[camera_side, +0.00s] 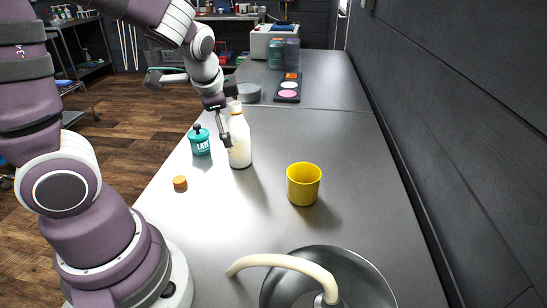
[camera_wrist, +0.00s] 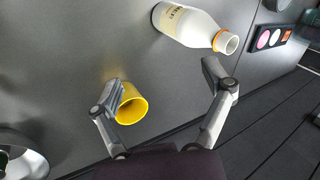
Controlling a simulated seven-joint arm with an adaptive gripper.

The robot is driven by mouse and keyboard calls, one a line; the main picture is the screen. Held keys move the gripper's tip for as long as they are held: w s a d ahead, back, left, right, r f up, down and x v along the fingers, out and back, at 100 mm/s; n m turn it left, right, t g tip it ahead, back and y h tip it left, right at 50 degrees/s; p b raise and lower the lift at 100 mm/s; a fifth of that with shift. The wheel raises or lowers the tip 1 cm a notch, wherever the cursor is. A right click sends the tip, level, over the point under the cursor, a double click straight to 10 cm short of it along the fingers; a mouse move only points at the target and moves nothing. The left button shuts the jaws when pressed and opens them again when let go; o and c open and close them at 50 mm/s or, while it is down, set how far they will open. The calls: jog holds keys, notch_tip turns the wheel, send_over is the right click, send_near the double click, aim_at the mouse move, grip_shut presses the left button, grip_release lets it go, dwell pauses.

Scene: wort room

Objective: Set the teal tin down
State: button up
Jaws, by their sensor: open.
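The teal tin (camera_side: 201,146), with a dark-knobbed lid and white lettering, stands upright on the grey metal counter (camera_side: 262,225) in the side view, left of a white bottle. It is not in the wrist view. My gripper (camera_side: 228,117) is above the counter, close to the bottle and right of the tin, apart from the tin. In the wrist view my gripper (camera_wrist: 163,86) has its two fingers spread wide with nothing between them.
The white bottle (camera_side: 240,150) stands upright close to my gripper. A yellow cup (camera_side: 304,185) stands to the right, an orange cap (camera_side: 180,183) lies in front of the tin. A sink (camera_side: 350,275) with a cream tap (camera_side: 280,261) is nearest. A dark palette (camera_side: 288,87) lies farther back.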

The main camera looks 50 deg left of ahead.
jog(key=s+d+r+n+t+h, duration=0.1)
jog(key=s+d+r+n+h, duration=0.3)
jog(key=s+d, duration=0.3)
jog(key=d+r+n, duration=0.1)
jog(key=d, duration=0.3)
jog(key=shift+s+t, duration=0.25)
jog(key=shift+t, duration=0.05)
jog(key=shift+r, duration=0.1)
dwell(0.3)
